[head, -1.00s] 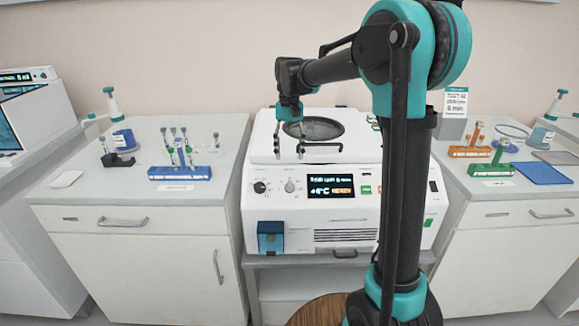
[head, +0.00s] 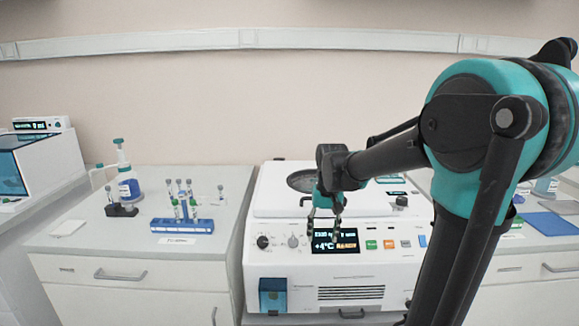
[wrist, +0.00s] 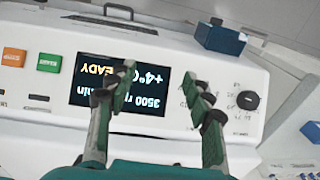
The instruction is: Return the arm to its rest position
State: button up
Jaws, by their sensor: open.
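My gripper (head: 325,228) is open and empty in the head view. It hangs in front of the white centrifuge's (head: 262,205) control panel, near its lit display (head: 350,240). In the wrist view the two fingers (wrist: 158,105) stand apart with nothing between them. The display (wrist: 130,85) shows upside down behind them, reading +4°C and 3500. My arm reaches in from the right of the head view and covers part of the centrifuge and the bench to its right.
On the left bench (head: 120,240) stand a blue rack (head: 182,226) with several tubes, a dark holder (head: 122,210) and a wash bottle (head: 127,180). A blue box (head: 273,295) sits on the centrifuge's front. A blue mat (head: 550,226) lies on the right bench.

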jog(key=s+d+f+t, duration=0.2)
jog(key=s+d+f, duration=0.2)
jog(key=s+f, duration=0.2)
jog(key=s+d+f+t, duration=0.2)
jog(key=s+d+f, duration=0.2)
jog(key=s, duration=0.5)
notch_tip(320, 180, down, 2)
jog(key=shift+s+d+f+h, duration=0.1)
jog(key=shift+s+d+h, duration=0.1)
jog(key=shift+d+h, duration=0.15)
